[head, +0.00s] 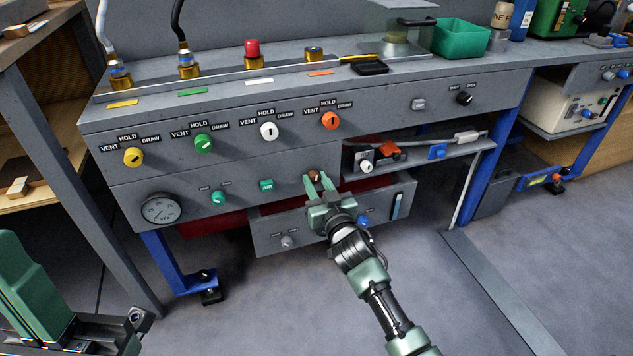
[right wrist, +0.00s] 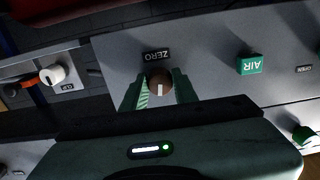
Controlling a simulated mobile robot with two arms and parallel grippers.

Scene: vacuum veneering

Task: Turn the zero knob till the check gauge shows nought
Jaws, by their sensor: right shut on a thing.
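The zero knob is a small brown knob (head: 315,176) on the lower grey panel of the bench. It also shows in the right wrist view (right wrist: 159,84), with a pale pointer mark and a "ZERO" label (right wrist: 157,56) beside it. My right gripper (head: 318,184) has its two fingers on either side of the knob and is shut on it.
A green AIR button (head: 267,185) and a green knob (head: 218,198) lie left of the zero knob. An open drawer (head: 275,236) juts out below. A shelf with a white knob (head: 366,166) is at the right. Yellow, green, white and orange valve knobs line the upper panel.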

